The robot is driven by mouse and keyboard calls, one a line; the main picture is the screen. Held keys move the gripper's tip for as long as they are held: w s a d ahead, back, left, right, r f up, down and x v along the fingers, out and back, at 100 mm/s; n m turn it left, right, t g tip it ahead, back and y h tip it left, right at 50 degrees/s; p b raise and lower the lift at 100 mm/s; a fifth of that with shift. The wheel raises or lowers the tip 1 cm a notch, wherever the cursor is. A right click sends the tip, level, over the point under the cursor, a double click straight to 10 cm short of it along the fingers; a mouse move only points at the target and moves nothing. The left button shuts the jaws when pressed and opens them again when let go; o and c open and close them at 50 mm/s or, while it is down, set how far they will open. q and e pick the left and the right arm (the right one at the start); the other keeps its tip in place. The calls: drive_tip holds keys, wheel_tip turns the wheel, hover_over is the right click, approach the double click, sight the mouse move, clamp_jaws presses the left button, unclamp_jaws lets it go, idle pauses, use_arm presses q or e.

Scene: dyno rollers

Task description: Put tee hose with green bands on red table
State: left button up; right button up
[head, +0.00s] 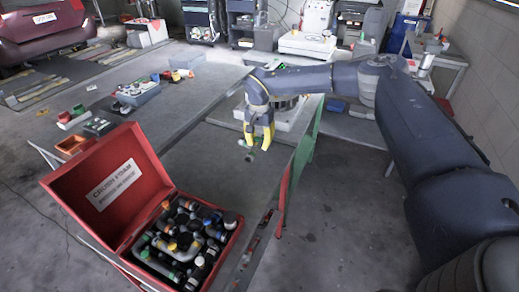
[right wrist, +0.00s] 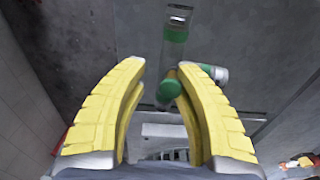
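The tee hose with green bands (head: 250,156) is small in the head view, just below the fingertips of my right gripper (head: 259,143), over the grey tabletop near its right edge. In the right wrist view the green-banded hose (right wrist: 168,91) lies beyond my yellow fingers (right wrist: 160,68), partly hidden by the right-hand finger. Those fingers stand apart with a gap between them. I cannot tell whether the hose touches a finger or the tabletop. The long grey table (head: 190,165) has red parts (head: 284,190) on its right side. My left gripper is not in view.
An open red case (head: 112,185) full of hoses and fittings stands at the table's near end. Small trays and parts (head: 136,91) lie along the left side. A green-edged table (head: 308,135) stands beyond. The middle of the grey tabletop is clear.

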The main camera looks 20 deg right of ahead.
drive_tip(key=shift+r, duration=0.5)
drive_tip(key=o, duration=1.6)
wheel_tip(320, 180, up, 12)
drive_tip(key=shift+s, duration=0.1)
drive_tip(key=shift+a, duration=0.1)
drive_tip(key=shift+c, duration=0.5)
clamp_jaws()
